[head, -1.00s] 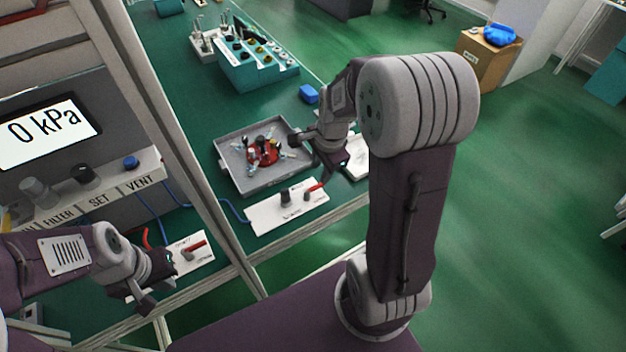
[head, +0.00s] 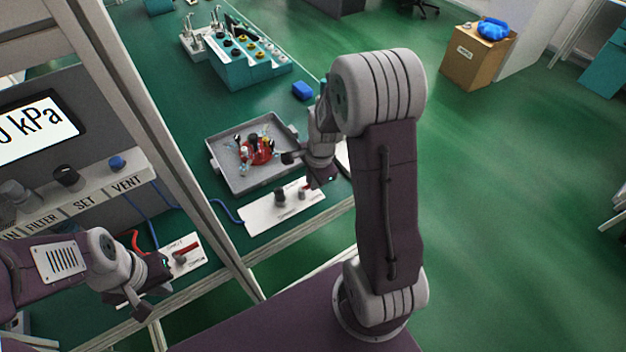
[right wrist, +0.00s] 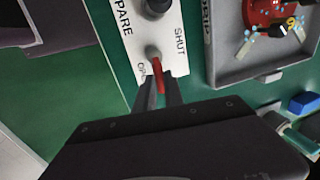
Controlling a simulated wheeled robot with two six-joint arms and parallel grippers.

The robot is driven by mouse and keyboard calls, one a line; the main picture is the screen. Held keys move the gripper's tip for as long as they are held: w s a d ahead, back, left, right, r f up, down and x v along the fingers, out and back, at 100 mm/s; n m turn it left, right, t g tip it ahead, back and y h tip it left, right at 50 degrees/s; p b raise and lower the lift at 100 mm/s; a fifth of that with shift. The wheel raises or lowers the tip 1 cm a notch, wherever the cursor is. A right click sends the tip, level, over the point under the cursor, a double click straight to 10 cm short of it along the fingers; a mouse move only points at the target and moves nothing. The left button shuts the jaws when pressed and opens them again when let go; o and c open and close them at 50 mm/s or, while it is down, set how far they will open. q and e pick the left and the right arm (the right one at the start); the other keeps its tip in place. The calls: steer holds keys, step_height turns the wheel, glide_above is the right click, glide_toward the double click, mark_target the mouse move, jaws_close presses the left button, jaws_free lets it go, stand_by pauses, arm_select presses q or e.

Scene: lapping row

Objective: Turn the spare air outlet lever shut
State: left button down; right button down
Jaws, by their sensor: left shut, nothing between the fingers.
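The spare air outlet lever is a short red handle (right wrist: 158,74) on a grey pivot, on a white plate (right wrist: 128,28) marked SPARE, SHUT and OPEN. In the right wrist view it points down the picture towards my gripper. My right gripper (right wrist: 161,92) has its two dark fingers on either side of the lever's free end; whether they press on it cannot be told. In the head view my right gripper (head: 318,180) partly hides the lever (head: 308,187). My left gripper (head: 152,290) is shut and empty, beside another white plate (head: 190,262) with a red lever (head: 187,249).
A grey tray (head: 222,178) with a red fixture (head: 258,152) stands behind the spare plate. A black knob (right wrist: 155,6) sits on that plate. A frame post (head: 185,150) rises between the two plates. A teal rack (head: 245,72) and blue block (head: 302,91) are farther back.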

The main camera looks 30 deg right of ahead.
steer(key=shift+n, duration=0.3)
steer(key=n, duration=0.1)
steer(key=w+n, duration=0.1)
steer(key=n, duration=0.2)
steer(key=shift+w+a+y, duration=0.1)
steer(key=shift+w+y, duration=0.15)
steer(key=shift+y, duration=0.15)
steer(key=n, duration=0.3)
steer(key=w+n, duration=0.1)
steer(key=n, duration=0.1)
steer(key=shift+w+a+g+y+p, duration=0.1)
steer(key=shift+a+g+y+p, duration=0.25)
steer(key=shift+g+y, duration=0.05)
steer(key=n, duration=0.2)
steer(key=a+n, duration=0.1)
steer(key=shift+w+n+g+p, duration=0.3)
steer(key=shift+p, duration=0.1)
steer(key=n, duration=0.2)
steer(key=a+n+g+p, duration=0.1)
steer(key=n, duration=0.1)
steer(key=shift+w+a+n, duration=0.1)
steer(key=shift+w+n, duration=0.1)
steer(key=shift+n, duration=0.1)
steer(key=c, duration=1.4)
jaws_free()
steer(key=shift+c, duration=0.2)
